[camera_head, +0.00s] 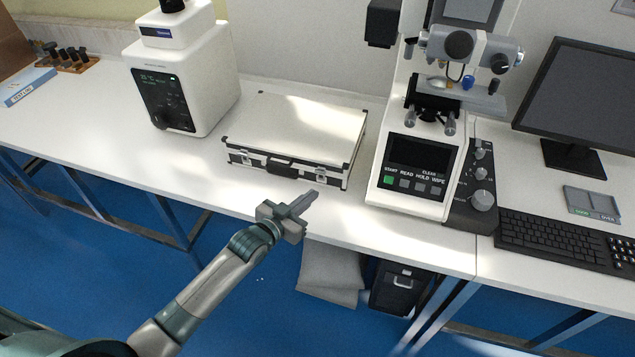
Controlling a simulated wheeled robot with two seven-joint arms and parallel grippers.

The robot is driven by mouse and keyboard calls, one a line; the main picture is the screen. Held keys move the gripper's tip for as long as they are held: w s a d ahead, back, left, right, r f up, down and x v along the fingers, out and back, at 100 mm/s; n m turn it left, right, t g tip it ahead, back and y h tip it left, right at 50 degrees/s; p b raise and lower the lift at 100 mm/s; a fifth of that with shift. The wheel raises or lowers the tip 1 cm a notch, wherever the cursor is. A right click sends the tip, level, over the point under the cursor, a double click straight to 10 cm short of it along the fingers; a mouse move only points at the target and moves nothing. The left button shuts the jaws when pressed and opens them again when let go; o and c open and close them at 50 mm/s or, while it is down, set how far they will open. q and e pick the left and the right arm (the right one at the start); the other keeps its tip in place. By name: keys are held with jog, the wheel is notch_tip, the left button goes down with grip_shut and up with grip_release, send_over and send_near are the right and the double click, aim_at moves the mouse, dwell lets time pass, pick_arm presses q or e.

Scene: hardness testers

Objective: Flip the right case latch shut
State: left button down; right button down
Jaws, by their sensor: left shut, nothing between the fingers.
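A closed white case (297,125) with black edges and metal corners lies flat on the white table. Its front faces me, with a black handle (280,165) in the middle. The left latch (240,156) and the right latch (321,180) sit on either side of the handle. The right latch is too small to tell whether it is flipped up or down. My left gripper (305,204) is shut and empty. In the picture it shows just below the right latch, near the table's front edge, and looks apart from the case. My right gripper is out of view.
A white tester (185,75) stands left of the case. A hardness tester with a button panel (413,170) stands close on its right. A keyboard (560,240), a small tray (591,204) and a monitor (585,90) are further right. A narrow table strip before the case is clear.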

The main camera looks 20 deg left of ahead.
pick_arm(q)
jog(key=shift+s+r+p, duration=0.3)
jog(key=shift+s+p, duration=0.2)
jog(key=shift+s, duration=0.35)
jog(key=shift+f, duration=0.1)
